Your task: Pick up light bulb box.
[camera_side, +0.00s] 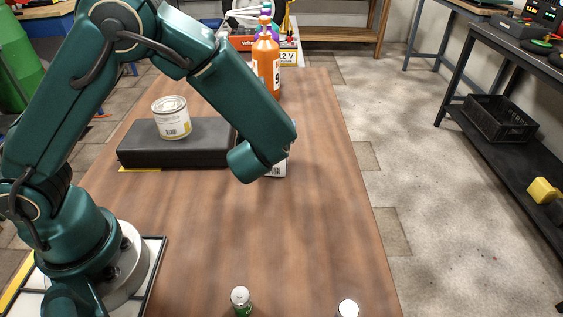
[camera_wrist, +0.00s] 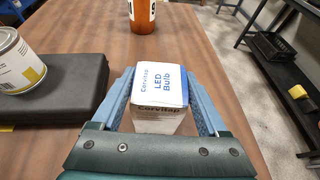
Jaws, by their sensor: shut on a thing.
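The light bulb box (camera_wrist: 160,88) is white and blue with "LED Bulb" on its top, and it stands between my gripper's two blue fingers in the wrist view. My gripper (camera_wrist: 160,105) is shut on the box, with a finger on each side of it. In the side view a small part of the box (camera_side: 276,169) shows below my wrist, and my arm hides the rest and the fingers. I cannot tell whether the box touches the table.
A can (camera_side: 171,117) stands on a black case (camera_side: 135,151) to the left. An orange bottle (camera_side: 266,65) stands behind the box. A small green can (camera_side: 241,299) and a white-topped item (camera_side: 348,308) are at the front. The wooden table (camera_side: 300,220) is otherwise clear around the box.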

